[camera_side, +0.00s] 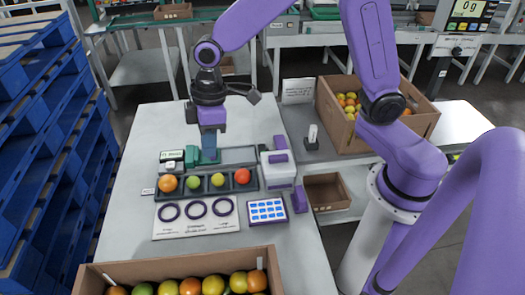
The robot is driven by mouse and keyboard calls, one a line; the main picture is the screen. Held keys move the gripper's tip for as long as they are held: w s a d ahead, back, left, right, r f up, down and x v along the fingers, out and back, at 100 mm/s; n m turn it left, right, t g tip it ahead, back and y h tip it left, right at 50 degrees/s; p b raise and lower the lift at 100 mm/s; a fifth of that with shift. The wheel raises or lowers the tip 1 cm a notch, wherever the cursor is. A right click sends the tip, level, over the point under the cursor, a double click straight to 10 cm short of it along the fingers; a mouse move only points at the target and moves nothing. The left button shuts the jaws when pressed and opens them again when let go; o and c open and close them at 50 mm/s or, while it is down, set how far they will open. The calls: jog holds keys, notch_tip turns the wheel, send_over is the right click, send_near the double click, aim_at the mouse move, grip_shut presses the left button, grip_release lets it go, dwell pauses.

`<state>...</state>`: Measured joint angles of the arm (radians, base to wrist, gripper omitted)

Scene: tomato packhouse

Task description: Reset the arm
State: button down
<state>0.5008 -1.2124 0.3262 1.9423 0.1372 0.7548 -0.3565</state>
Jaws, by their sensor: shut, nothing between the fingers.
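My purple arm reaches in from the right, and my gripper (209,156) points down over the white table (145,125). Its fingers are shut and empty, just behind the row of tomatoes. They overlap a green item (191,154) in the picture; I cannot tell whether they touch it. Below the gripper is a dark tray (206,190) with an orange tomato (168,183), two yellow-green tomatoes (194,183) (217,180) and a red tomato (242,176), each in its own place.
A white card with three rings (195,227) lies in front of the tray. A blue-patterned sheet (267,210), a purple block (299,200) and a white device (279,174) are at right. Boxes of tomatoes stand in front (180,266) and at right (343,128).

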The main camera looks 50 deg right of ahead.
jog(key=s+d+r, duration=0.1)
jog(key=s+d, duration=0.5)
jog(key=s, duration=0.5)
jog(key=s+d+r+n+h, duration=0.1)
jog(key=s+d+r, duration=0.1)
jog(key=s+d, duration=0.5)
jog(key=s, duration=0.4)
jog(key=shift+d, duration=0.3)
